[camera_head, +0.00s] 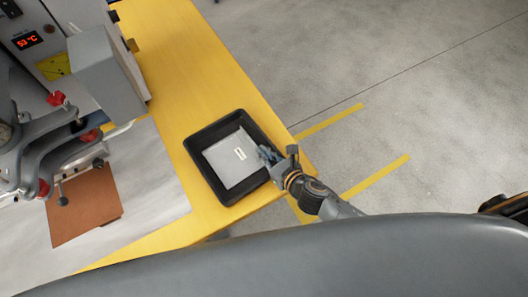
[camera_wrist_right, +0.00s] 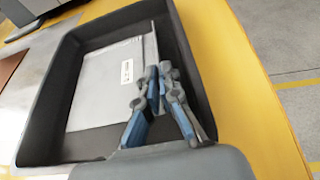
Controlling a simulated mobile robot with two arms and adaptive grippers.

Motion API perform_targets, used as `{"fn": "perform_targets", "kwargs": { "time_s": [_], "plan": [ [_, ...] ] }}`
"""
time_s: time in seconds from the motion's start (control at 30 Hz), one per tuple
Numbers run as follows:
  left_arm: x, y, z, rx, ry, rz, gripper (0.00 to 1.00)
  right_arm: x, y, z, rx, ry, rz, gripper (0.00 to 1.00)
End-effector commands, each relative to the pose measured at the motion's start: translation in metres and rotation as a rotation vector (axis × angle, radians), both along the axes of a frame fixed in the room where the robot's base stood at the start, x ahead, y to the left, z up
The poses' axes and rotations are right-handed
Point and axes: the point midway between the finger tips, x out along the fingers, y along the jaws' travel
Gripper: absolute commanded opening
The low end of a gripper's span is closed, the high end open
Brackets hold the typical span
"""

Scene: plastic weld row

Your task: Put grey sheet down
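The grey sheet (camera_head: 228,164) with a small white label lies inside the black tray (camera_head: 231,196), which sits at the end of the yellow table. The sheet also shows in the right wrist view (camera_wrist_right: 102,85). A second grey edge shows along its right side there. My right gripper (camera_head: 266,153) reaches in over the tray's right wall. Its blue-padded fingers (camera_wrist_right: 158,80) are close together at the sheet's right edge and look shut on it, though the fingers partly hide the contact. My left gripper is not in view.
A grey machine (camera_head: 108,80) with a red display and red-knobbed clamps stands at the left. A brown sheet (camera_head: 84,210) lies on the light surface below it. The yellow table (camera_head: 178,60) is bare behind the tray. Open concrete floor lies to the right.

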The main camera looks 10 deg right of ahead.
Motion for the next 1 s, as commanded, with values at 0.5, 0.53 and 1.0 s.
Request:
{"fn": "perform_targets", "kwargs": {
  "time_s": [0.5,0.53,1.0],
  "plan": [
    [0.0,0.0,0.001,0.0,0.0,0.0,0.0,-0.007,-0.003,0.004,-0.001,0.001,0.001,0.15],
    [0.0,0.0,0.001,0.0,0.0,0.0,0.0,-0.01,-0.005,0.005,-0.001,0.001,0.001,0.15],
    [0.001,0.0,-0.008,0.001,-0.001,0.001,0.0,-0.089,-0.04,0.04,-0.001,0.002,0.0,0.15]
  ]
}}
